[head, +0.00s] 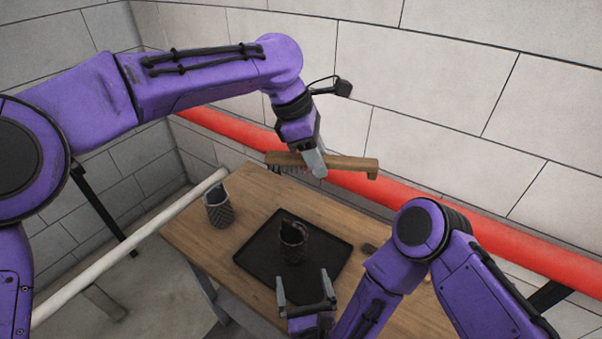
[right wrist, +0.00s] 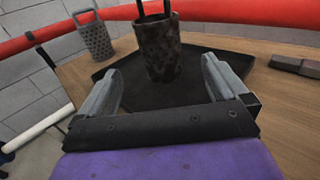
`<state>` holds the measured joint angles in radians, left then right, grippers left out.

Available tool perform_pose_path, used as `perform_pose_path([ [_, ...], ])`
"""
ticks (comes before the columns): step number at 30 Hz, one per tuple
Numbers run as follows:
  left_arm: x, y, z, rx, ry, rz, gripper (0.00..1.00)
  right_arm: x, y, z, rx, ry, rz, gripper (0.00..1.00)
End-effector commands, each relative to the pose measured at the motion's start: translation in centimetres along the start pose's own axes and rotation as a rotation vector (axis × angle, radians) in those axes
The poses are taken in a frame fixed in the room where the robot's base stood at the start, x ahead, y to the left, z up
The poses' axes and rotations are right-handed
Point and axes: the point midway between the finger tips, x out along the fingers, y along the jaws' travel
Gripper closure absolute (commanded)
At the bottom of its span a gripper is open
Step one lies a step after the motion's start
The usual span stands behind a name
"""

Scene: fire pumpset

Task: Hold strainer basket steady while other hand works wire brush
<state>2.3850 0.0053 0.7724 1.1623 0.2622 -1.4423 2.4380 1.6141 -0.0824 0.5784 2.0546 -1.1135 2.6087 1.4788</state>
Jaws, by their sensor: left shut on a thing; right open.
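My left gripper (head: 314,160) is shut on the wooden-handled wire brush (head: 345,163) and holds it above the back of the table, bristles facing down on its left part. A dark, dirty strainer basket (head: 292,245) with a handle stands upright on the black tray (head: 262,270). It also shows in the right wrist view (right wrist: 160,52). My right gripper (head: 306,289) is open and empty, low in front of this basket. In the right wrist view its two fingers (right wrist: 160,88) point toward the basket, apart from each other, with the basket beyond them.
A second, cleaner grey basket (head: 219,208) stands on the wooden table (head: 190,236) left of the tray. A small dark block (right wrist: 296,65) lies right of the tray. A red pipe (head: 480,225) runs along the wall behind; a white pipe (head: 125,250) passes at left.

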Motion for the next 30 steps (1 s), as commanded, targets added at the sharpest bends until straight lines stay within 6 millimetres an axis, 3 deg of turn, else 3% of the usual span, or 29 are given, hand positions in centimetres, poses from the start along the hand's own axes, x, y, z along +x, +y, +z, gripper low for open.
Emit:
perform_pose_path([
  [5, 0.0, 0.0, 0.0, -0.054, 0.001, 0.023, 0.98, 1.2, -0.1, 0.1, 0.000, -0.003, -0.004, 0.00],
  [15, 0.0, 0.0, -0.1, -0.050, 0.002, 0.021, 0.98, 8.6, -0.1, 0.1, 0.000, -0.003, -0.004, 0.00],
  [19, 0.0, 0.0, -0.1, -0.050, 0.002, 0.021, 0.98, 10.7, 0.0, 0.0, 0.001, -0.001, -0.002, 0.00],
  [24, 0.0, 0.0, -0.1, -0.049, 0.002, 0.021, 0.98, 11.9, 0.0, 0.0, 0.001, 0.001, -0.001, 0.00],
  [30, 0.0, 0.0, -0.1, -0.049, 0.002, 0.021, 0.98, 12.0, 0.0, 0.0, 0.001, 0.001, 0.001, 0.00],
])
